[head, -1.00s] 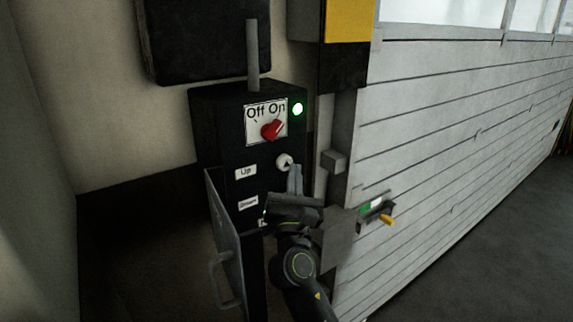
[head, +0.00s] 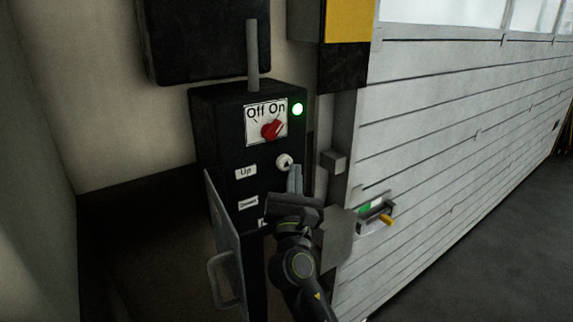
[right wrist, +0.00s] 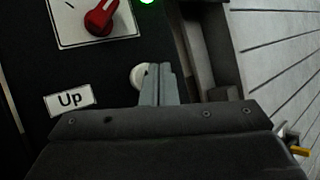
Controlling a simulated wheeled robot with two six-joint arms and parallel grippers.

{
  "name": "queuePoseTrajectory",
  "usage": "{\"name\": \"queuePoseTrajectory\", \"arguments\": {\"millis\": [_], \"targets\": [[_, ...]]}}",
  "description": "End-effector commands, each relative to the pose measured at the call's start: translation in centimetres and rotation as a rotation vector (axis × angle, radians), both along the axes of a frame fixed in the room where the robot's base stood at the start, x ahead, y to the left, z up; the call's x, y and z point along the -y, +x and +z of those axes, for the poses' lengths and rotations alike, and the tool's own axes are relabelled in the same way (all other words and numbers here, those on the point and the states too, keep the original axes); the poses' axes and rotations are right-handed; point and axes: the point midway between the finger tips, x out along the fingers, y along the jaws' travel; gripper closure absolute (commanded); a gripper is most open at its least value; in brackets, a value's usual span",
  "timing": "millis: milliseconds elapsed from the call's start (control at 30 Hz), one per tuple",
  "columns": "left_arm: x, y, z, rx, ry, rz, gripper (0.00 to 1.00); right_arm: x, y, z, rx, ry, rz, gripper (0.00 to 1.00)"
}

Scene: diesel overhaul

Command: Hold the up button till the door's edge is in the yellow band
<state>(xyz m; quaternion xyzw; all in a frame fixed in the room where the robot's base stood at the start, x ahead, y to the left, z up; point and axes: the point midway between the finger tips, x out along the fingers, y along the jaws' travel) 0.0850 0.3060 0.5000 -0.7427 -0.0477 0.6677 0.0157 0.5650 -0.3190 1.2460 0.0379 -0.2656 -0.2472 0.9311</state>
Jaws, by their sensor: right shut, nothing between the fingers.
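The up button (head: 284,162) is round and pale with a dark arrow, on the black control box beside the "Up" label (head: 245,172). It also shows in the right wrist view (right wrist: 139,77), partly covered by the fingers. My right gripper (head: 295,170) is shut and empty, its fingertips just at the button's lower right. I cannot tell whether they touch it. The yellow band (head: 349,20) is on the post at the top, above a black band. The pale slatted door (head: 460,130) has its lower edge near the floor. My left gripper is not in view.
A red knob (head: 272,129) points to On, and a green lamp (head: 298,109) is lit. The box's open cover (head: 225,240) with a handle stands at lower left. A small fixture with a yellow tip (head: 387,219) is right of my wrist.

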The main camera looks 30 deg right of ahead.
Motion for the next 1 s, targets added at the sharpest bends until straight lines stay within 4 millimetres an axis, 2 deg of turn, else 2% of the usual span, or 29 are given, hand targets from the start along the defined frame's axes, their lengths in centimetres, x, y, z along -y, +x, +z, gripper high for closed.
{"name": "queuePoseTrajectory", "arguments": {"millis": [1000], "targets": [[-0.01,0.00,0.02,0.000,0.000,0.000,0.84,-0.07,0.92,0.03,0.000,0.000,0.000,1.00]]}}
